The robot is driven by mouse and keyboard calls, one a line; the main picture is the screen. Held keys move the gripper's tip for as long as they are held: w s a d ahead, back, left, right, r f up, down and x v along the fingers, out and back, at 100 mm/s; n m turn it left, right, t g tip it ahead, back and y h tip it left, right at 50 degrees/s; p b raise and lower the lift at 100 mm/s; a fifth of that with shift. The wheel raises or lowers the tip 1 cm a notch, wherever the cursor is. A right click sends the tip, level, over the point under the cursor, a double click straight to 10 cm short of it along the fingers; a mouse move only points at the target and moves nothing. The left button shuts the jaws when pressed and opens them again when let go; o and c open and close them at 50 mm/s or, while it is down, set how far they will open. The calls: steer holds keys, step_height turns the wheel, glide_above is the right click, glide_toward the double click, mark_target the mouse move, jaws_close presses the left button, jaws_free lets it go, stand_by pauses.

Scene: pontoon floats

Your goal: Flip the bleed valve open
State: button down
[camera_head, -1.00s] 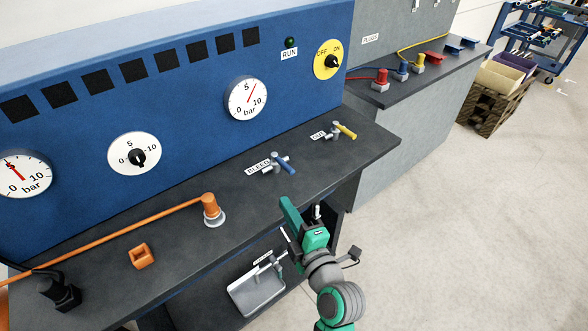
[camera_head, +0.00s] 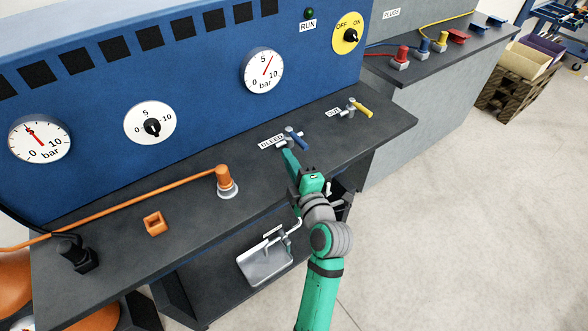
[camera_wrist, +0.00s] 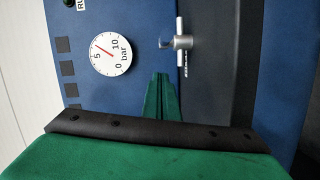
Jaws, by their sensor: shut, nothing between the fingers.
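The bleed valve, a small silver fitting with a blue lever (camera_head: 298,139), stands on the dark bench top beside its BLEED label (camera_head: 271,142). The blue lever slants down to the right in the head view. My gripper (camera_head: 288,156) is shut and empty, its green fingertips just in front of the valve; I cannot tell whether they touch it. In the wrist view the shut green fingers (camera_wrist: 161,90) point toward a silver valve body (camera_wrist: 178,42), with a gap visible between them. The lever is not clear there.
A similar valve with a yellow lever (camera_head: 360,108) stands further right on the bench. An orange post with a bar (camera_head: 223,178) and an orange block (camera_head: 155,223) are to the left. A blue panel with gauges (camera_head: 262,70) rises behind. A metal tray (camera_head: 265,265) sits below.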

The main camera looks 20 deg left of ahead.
mark_target(297, 139)
steer(key=shift+x, duration=0.9)
steer(key=shift+w+d+f, duration=0.2)
steer(key=shift+w+d, duration=0.65)
steer(key=shift+w, duration=0.05)
steer(key=shift+w+d+f, duration=0.15)
steer(key=shift+w+d, duration=0.3)
steer(key=shift+w, duration=0.05)
